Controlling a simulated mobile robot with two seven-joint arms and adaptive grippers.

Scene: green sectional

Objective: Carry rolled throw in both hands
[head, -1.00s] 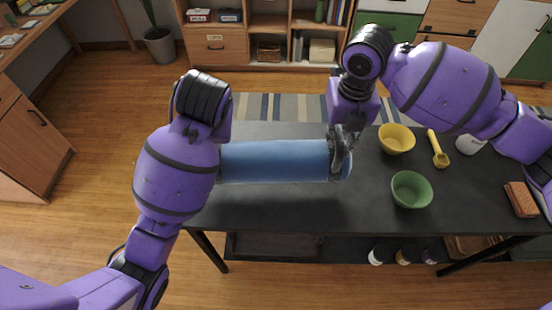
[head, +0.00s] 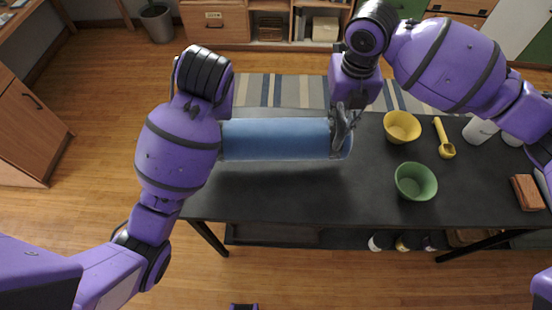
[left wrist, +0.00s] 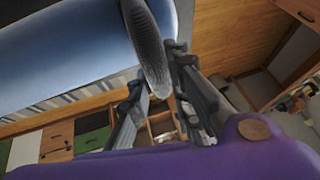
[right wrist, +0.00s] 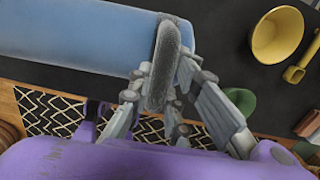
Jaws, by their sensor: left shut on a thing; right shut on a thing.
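The rolled throw (head: 275,140) is a blue cylinder lying level, left to right, over the dark table (head: 290,190) in the head view; a shadow lies below it. My right gripper (head: 341,128) is shut on its right end. My left gripper (left wrist: 158,80) is at its left end, mostly hidden behind my own wrist in the head view. In the left wrist view, the throw (left wrist: 75,45) fills the upper left, and a dark grey rounded strip is between the fingers. A similar strip crosses the throw's end (right wrist: 85,35) in the right wrist view.
On the table's right are a yellow bowl (head: 402,127), green bowl (head: 415,182), yellow scoop (head: 444,140), white container (head: 480,130) and brown block (head: 527,192). A shelf unit (head: 213,22) stands behind, beyond a striped rug (head: 260,90). The table's front left is clear.

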